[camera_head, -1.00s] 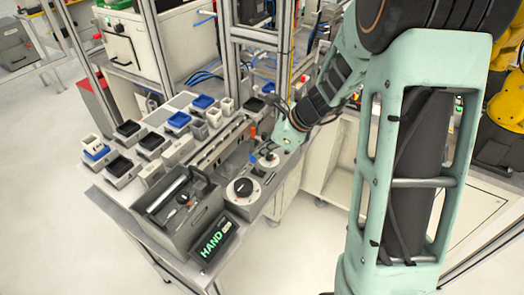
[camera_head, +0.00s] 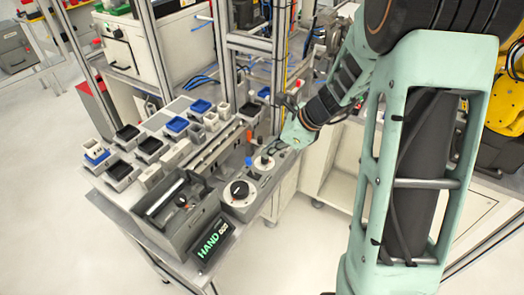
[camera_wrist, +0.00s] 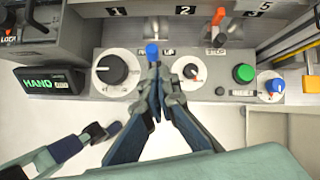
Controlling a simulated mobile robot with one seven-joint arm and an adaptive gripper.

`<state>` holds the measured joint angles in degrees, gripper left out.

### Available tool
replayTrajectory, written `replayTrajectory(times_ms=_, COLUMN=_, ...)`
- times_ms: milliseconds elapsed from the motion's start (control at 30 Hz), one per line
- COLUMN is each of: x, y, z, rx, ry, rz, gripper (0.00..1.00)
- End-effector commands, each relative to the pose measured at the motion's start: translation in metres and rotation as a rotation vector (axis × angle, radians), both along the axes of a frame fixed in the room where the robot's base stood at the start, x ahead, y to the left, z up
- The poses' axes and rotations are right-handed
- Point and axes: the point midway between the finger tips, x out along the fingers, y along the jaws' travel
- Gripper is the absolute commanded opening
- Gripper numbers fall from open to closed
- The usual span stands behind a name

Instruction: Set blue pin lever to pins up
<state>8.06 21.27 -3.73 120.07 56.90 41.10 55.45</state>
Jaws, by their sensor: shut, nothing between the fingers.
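The blue pin lever (camera_wrist: 151,50) has a blue round tip and stands by the pin labels at the back of the grey control panel. In the head view, its blue tip (camera_head: 249,161) shows in front of the orange lever. My gripper (camera_wrist: 154,75) is shut and empty. In the wrist view its fingertips lie just below the blue tip, over its lower part; I cannot tell whether they touch it. Part of the labels is hidden or too small to read, with "UP" just right of the tip.
The panel also carries a large black dial (camera_wrist: 112,70), a smaller dial with a red mark (camera_wrist: 190,71), a green button (camera_wrist: 243,73) and a blue knob (camera_wrist: 275,86). An orange lever (camera_wrist: 218,17) stands behind. A HAND display (camera_wrist: 48,80) is at left.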

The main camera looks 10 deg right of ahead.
Motion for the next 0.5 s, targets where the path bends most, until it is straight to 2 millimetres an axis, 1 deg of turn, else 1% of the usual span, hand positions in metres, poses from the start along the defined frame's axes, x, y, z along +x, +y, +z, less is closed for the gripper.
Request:
replayTrajectory(times_ms=33, x=0.003, y=0.000, z=0.014, rx=0.000, ry=-0.006, rz=0.004, gripper=0.00)
replayTrajectory(times_ms=200, x=0.007, y=0.002, z=0.055, rx=-0.001, ry=-0.007, rz=0.004, gripper=0.00)
replayTrajectory(times_ms=333, x=0.009, y=0.002, z=0.078, rx=-0.001, ry=-0.005, rz=0.003, gripper=0.00)
replayTrajectory(times_ms=500, x=0.011, y=0.003, z=0.096, rx=-0.001, ry=-0.003, rz=0.001, gripper=0.00)
